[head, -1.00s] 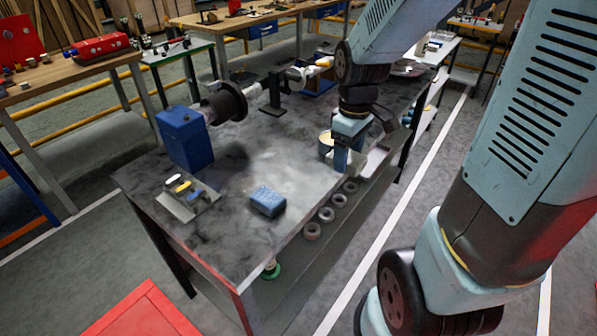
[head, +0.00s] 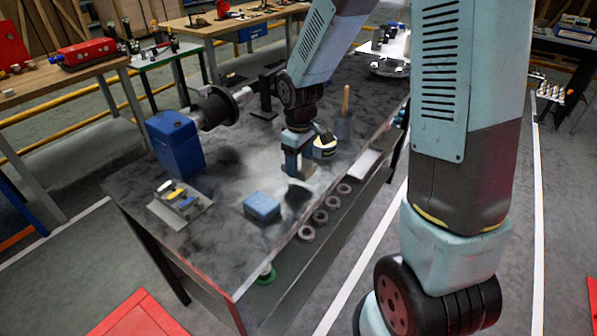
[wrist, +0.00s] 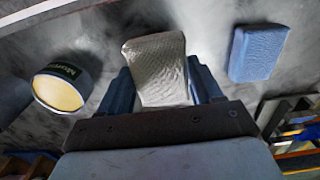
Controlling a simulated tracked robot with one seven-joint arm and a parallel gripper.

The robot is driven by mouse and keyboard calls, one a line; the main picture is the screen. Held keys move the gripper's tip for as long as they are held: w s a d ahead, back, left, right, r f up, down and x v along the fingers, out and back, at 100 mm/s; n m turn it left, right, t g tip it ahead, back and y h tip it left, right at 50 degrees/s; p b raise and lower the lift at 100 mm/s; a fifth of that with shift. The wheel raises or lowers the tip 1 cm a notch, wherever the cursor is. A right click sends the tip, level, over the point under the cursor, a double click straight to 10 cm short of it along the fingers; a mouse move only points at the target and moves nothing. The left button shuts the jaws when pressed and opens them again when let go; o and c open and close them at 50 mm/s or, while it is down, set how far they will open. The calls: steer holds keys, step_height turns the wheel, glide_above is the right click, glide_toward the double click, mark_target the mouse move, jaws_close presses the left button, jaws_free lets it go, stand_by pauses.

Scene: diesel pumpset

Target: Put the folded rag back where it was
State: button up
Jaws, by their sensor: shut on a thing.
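My gripper (head: 298,172) is over the dark bench top (head: 235,180), near its right edge. It is shut on a beige-grey folded rag with a woven surface, which shows between the fingers in the wrist view (wrist: 157,70). The rag is mostly hidden by the fingers in the head view. A dark shadow lies on the bench beside and below the gripper. The rag seems to be held above the surface, but I cannot tell how high.
A blue block (head: 262,206) lies left of my gripper. A round tin (head: 325,148) stands close on its right, with a wooden-handled tool (head: 346,105) behind. A plate of small parts (head: 180,203) and a blue machine (head: 175,143) are farther left. Several rings (head: 320,216) sit below the edge.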

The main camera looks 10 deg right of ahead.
mark_target(296, 181)
steer(key=shift+w+a+f, duration=0.4)
steer(key=shift+w+f, duration=0.1)
steer(key=shift+f, duration=1.9)
steer(key=o, duration=1.3)
steer(key=shift+w+r, duration=0.1)
steer(key=shift+r, duration=0.05)
